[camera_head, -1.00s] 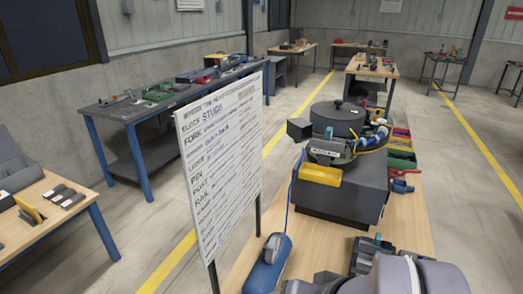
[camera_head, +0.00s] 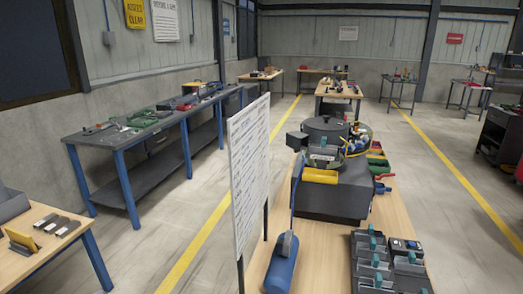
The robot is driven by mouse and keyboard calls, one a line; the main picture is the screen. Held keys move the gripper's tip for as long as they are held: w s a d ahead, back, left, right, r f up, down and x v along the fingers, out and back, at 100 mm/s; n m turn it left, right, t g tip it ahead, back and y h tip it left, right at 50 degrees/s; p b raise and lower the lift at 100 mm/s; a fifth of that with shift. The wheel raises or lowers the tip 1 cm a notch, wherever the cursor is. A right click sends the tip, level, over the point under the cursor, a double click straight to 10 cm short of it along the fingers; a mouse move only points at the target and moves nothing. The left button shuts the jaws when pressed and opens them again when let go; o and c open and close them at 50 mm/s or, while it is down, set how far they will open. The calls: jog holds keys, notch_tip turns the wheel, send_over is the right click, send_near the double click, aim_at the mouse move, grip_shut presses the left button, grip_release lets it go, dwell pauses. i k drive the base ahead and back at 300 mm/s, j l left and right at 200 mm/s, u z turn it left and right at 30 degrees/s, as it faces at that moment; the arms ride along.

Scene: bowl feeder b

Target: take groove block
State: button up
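I cannot pick out the groove block for certain at this size. Several grey blocks or holders with teal parts (camera_head: 375,273) stand at the front right of the near wooden table (camera_head: 400,222). A bowl feeder (camera_head: 325,130) with a dark lid sits on a dark grey housing (camera_head: 335,195) behind them. A yellow tray (camera_head: 320,176) is on the feeder's front. My gripper is not in view.
A white sign board (camera_head: 248,170) stands on posts left of the feeder, beside a blue cylinder (camera_head: 283,262). Coloured bins (camera_head: 378,160) line the feeder's right. A blue-legged bench (camera_head: 140,135) and another wooden table (camera_head: 45,245) are left. Floor between is clear.

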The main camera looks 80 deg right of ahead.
aim_at(323, 149)
jog(key=i+z, duration=0.35)
jog(key=i, duration=0.2)
jog(key=i+j+z, duration=0.15)
jog(key=i+z, duration=0.25)
jog(key=i+j+z, duration=0.35)
jog(key=i, duration=0.25)
jog(key=i+l+z, duration=0.25)
jog(key=z, duration=0.25)
jog(key=i+l+z, duration=0.3)
jog(key=z, duration=0.2)
jog(key=i+l+z, duration=0.1)
jog(key=i+z, duration=0.25)
jog(key=z, duration=0.15)
jog(key=i+z, duration=0.3)
jog(key=z, duration=0.15)
jog(key=i+j+z, duration=0.15)
jog(key=i+z, duration=0.15)
jog(key=z, duration=0.2)
jog(key=i+j+z, duration=0.3)
jog(key=z, duration=0.2)
